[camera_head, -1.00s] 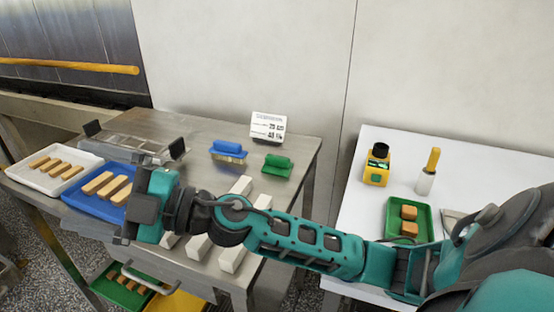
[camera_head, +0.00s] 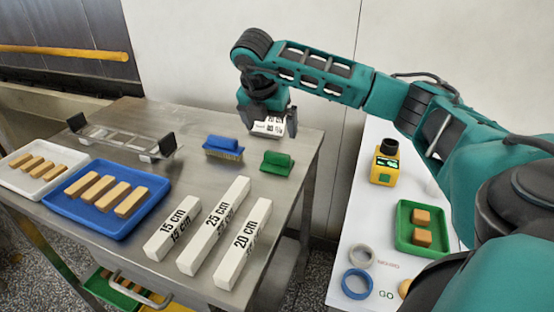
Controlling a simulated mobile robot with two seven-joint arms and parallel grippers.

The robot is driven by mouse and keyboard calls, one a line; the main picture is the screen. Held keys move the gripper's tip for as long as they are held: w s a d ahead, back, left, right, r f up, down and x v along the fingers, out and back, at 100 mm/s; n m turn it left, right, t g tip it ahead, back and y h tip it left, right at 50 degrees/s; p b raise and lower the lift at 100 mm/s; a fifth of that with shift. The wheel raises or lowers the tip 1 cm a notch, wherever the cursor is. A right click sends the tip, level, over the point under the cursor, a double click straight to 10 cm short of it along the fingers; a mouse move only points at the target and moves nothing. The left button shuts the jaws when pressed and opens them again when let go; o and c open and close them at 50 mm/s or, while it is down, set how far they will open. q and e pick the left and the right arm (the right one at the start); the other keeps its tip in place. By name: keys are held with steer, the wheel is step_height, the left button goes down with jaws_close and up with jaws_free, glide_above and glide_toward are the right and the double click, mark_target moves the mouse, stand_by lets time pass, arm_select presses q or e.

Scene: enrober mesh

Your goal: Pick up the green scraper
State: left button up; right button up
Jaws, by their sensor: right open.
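The green scraper (camera_head: 277,163) lies on the steel table near its right edge, just right of a blue brush (camera_head: 223,147). My right gripper (camera_head: 266,128) points down above the back right of the table, a little behind and above the green scraper in the picture. It is open and does not touch the scraper. It partly covers a small white sign (camera_head: 270,126) behind it. My left gripper is not in view.
Three white length blocks (camera_head: 217,220) lie at the front of the steel table (camera_head: 130,232). Left are a blue tray (camera_head: 66,204) and a white tray (camera_head: 12,176) with bars. A white table (camera_head: 335,262) at right holds a green tray (camera_head: 403,237) and tape rolls.

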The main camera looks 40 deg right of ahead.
mark_target(277, 154)
steer(key=x, duration=0.6)
steer(key=shift+f, duration=0.4)
steer(key=shift+x, duration=2.75)
steer(key=shift+s+a+f, duration=0.1)
steer(key=shift+s+a, duration=0.05)
steer(key=shift+s, duration=0.05)
steer(key=shift+c, duration=0.2)
steer(key=c, duration=0.9)
steer(key=shift+o, duration=0.2)
step_height(277, 154, up, 20)
steer(key=shift+p, duration=0.3)
